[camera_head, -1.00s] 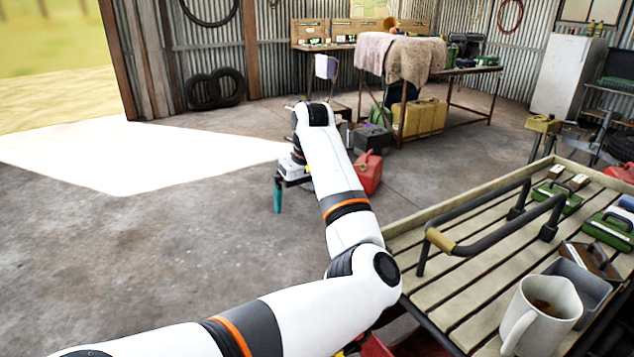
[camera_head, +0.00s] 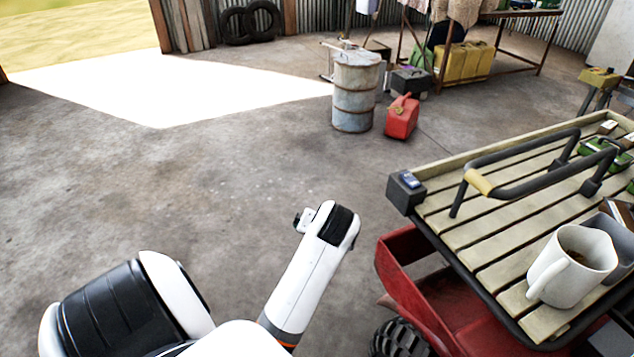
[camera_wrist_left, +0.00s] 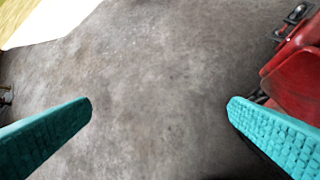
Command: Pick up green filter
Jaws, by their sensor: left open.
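I cannot tell whether one is the green filter. My left arm rises from the bottom of the head view, left of the rack; its fingers are not visible there. In the left wrist view my left gripper (camera_wrist_left: 160,104) is open, with two teal fingers wide apart and bare concrete floor between them. No green item shows in that view. My right gripper is in neither view.
A dark bent handle with a tan grip (camera_head: 478,183) stands over the rack. A white mug (camera_head: 567,272) sits near its front edge. Red vehicle bodywork (camera_head: 440,310) lies below. A rusty barrel (camera_head: 355,95) and red jerry can (camera_head: 402,117) stand beyond. Floor at left is clear.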

